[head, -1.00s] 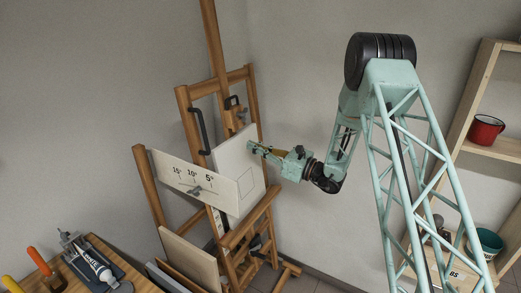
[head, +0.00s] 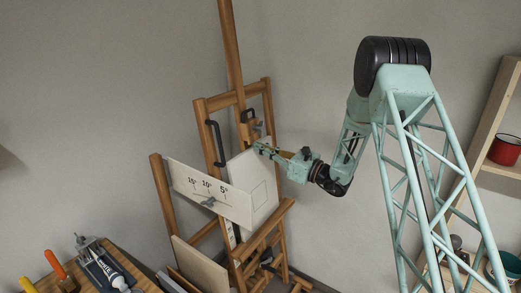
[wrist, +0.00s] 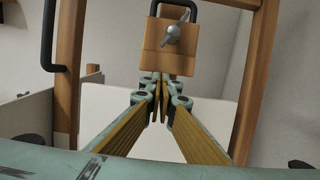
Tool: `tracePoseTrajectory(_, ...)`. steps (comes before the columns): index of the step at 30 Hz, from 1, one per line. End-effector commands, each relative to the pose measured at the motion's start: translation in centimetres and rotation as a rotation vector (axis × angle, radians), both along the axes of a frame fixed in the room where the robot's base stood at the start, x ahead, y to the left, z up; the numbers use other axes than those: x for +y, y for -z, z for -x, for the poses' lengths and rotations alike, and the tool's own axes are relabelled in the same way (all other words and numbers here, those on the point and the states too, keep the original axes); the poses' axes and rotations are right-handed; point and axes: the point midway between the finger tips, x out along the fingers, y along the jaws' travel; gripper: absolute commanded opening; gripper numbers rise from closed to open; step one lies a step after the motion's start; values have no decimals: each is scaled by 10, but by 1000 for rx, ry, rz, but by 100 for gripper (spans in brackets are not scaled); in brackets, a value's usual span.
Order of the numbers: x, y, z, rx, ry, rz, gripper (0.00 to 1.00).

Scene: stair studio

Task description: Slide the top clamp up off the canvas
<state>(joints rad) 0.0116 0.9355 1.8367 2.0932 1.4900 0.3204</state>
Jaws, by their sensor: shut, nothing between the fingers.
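The top clamp (head: 248,118) is a wooden block on the easel's mast, with a black handle and a metal wing screw. It also shows at the top of the wrist view (wrist: 150,62). The white canvas (head: 262,190) stands below it on the easel; its upper part shows in the wrist view (wrist: 225,112). My gripper (head: 258,147) is near the canvas's top edge, just below the clamp. In the wrist view its fingers (wrist: 160,92) are together and empty, pointing under the block. I cannot tell if they touch it. The fingertips partly hide the block's lower edge.
A black handle (head: 215,142) is on the easel's left upright. A panel marked 15, 10 and 5 (head: 180,177) juts out left of the canvas. A tool bench (head: 75,287) is at lower left. Shelves with a red mug (head: 505,150) stand at right.

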Motion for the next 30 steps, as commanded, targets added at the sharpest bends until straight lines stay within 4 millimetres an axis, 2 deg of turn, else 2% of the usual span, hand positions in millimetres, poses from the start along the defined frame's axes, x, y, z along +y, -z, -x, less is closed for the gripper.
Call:
tracePoseTrajectory(8,0,-5,0,-1,0,0,0)
tracePoseTrajectory(21,7,-53,-4,-4,-1,-1,0)
tracePoseTrajectory(30,8,-61,-4,-2,-2,0,0)
